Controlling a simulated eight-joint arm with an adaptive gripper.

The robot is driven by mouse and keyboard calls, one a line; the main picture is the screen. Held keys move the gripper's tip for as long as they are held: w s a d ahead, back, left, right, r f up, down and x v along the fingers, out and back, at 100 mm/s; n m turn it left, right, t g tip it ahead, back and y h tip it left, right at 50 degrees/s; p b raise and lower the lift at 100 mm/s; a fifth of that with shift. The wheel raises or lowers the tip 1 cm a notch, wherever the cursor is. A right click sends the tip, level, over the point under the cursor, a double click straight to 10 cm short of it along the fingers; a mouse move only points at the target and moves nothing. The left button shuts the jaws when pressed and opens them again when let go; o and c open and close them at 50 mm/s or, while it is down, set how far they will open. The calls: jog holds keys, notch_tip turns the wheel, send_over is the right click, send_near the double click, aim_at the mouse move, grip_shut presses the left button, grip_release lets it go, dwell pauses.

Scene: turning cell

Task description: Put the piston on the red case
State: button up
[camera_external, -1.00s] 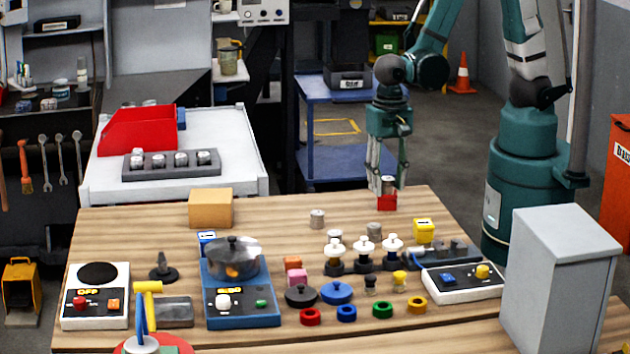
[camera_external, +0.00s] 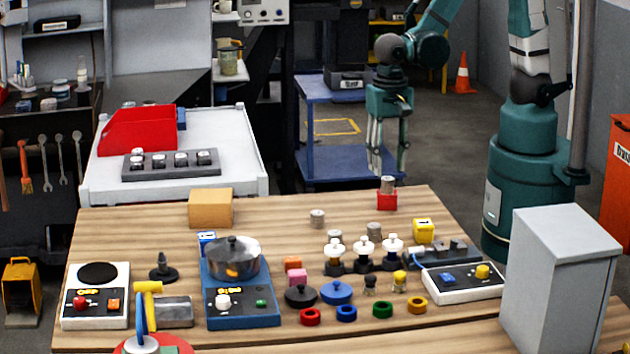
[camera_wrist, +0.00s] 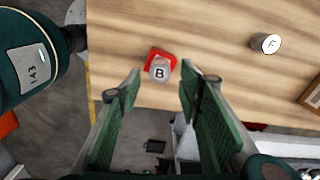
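The red case (camera_external: 387,202) sits near the back edge of the table. A grey metal piston (camera_external: 387,185) stands upright on top of it. In the wrist view this piston (camera_wrist: 159,70) has a letter B on its top, with the red case (camera_wrist: 160,54) around and under it. My gripper (camera_external: 388,172) is raised above the back edge of the table, apart from the piston. In the wrist view my gripper (camera_wrist: 160,82) has its fingers spread wide with nothing held between them.
Another piston (camera_external: 317,218), marked F in the wrist view (camera_wrist: 265,43), stands left of the case. A cardboard box (camera_external: 211,208) is at the back left. Knobs, rings and control boxes fill the front.

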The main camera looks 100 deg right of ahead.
notch_tip(320, 180, up, 7)
jog(key=shift+p, duration=0.3)
dwell(0.4)
dwell(0.6)
notch_tip(320, 180, up, 8)
jog(key=n+t, duration=0.3)
jog(key=n, duration=0.5)
send_over(388, 178)
jog(key=s+d, duration=0.2)
jog(key=d, duration=0.3)
jog(key=s+d+r+n+t, duration=0.3)
jog(key=d+r+n+t, duration=0.1)
jog(key=r+n, duration=0.3)
jog(key=shift+d+r+n, duration=0.25)
jog(key=shift+r+n, duration=0.05)
jog(key=shift+n, duration=0.3)
